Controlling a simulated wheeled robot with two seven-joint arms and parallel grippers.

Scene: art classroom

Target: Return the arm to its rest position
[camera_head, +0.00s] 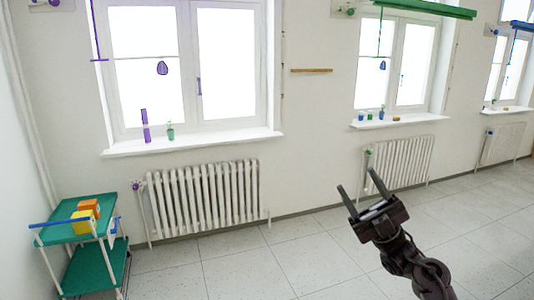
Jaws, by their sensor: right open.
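My right gripper (358,190) is open and empty. Its arm comes in from the lower right, and its two fingers point up and to the left. It is in the air in front of the tiled floor and the wall, apart from any object. My left gripper does not show in the head view.
A green two-shelf cart (97,268) stands at the lower left with a yellow box (82,222) and an orange box (89,207) on top. White radiators (203,198) line the wall under the windows. The tiled floor (240,265) between cart and arm is clear.

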